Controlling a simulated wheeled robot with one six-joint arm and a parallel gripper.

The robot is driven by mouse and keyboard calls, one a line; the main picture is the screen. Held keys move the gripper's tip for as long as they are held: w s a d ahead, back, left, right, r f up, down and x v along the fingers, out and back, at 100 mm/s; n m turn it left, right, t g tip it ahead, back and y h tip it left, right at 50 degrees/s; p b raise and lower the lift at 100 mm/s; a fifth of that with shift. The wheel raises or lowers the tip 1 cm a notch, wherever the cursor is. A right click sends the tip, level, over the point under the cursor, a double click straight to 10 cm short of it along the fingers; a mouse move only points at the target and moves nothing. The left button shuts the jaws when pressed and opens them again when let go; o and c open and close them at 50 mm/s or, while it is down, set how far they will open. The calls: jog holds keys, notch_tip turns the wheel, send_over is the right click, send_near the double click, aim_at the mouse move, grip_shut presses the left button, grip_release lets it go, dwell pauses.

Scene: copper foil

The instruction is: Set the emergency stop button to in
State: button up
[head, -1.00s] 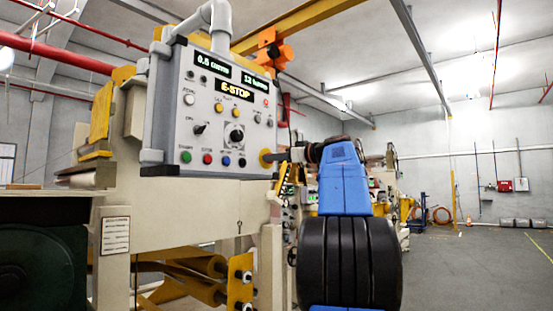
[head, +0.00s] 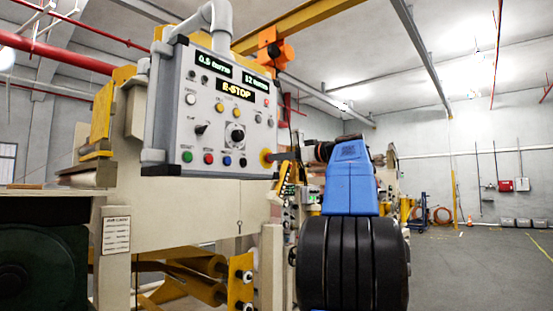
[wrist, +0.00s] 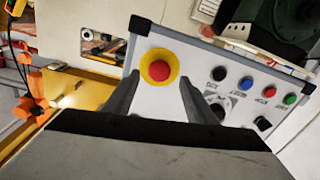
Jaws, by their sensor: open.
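The emergency stop button (wrist: 159,71) is a red mushroom head on a yellow disc at a corner of the grey control panel (head: 185,118). In the head view the button (head: 266,158) shows at the panel's lower right. The panel's display (head: 237,92) reads E-STOP. My gripper (wrist: 159,85) is open, with one dark finger on either side of the button in the wrist view. In the head view my gripper (head: 298,154) is just right of the button, with a gap between them. Nothing is between the fingers. How far the button is pressed in cannot be told.
Several coloured buttons (wrist: 246,82) and a black knob (head: 236,135) sit close to the stop button on the panel. An orange block (head: 272,48) hangs from a yellow beam above. Open floor (head: 470,265) lies to the right.

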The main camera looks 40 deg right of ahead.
jog(key=s+d, duration=0.1)
jog(key=s, duration=1.2)
jog(key=shift+s+d, duration=0.25)
jog(key=shift+s, duration=0.05)
jog(key=w+a+f+m+g+y, duration=0.1)
jog(key=w+a+f+g, duration=0.1)
jog(key=w+a+f, duration=0.4)
jog(key=w+a+f+m+g, duration=0.2)
jog(key=a+f, duration=0.6)
jog(key=a, duration=0.1)
jog(key=a+f+g, duration=0.4)
jog(key=a+f, duration=0.9)
jog(key=f, duration=0.1)
jog(key=s+a+f+g+h, duration=0.1)
jog(key=s+a+f, duration=0.4)
jog(key=f, duration=0.6)
jog(key=s+a+f+g+h, duration=0.1)
jog(key=s+a+f+g, duration=0.1)
jog(key=s+a+f, duration=0.3)
jog(key=s+a+f+g, duration=0.2)
jog(key=s+a+f, duration=0.3)
jog(key=s+f, duration=0.6)
notch_tip(320, 180, down, 7)
jog(key=shift+r+h, duration=0.2)
jog(key=shift+h, duration=0.2)
jog(key=shift+a, duration=0.1)
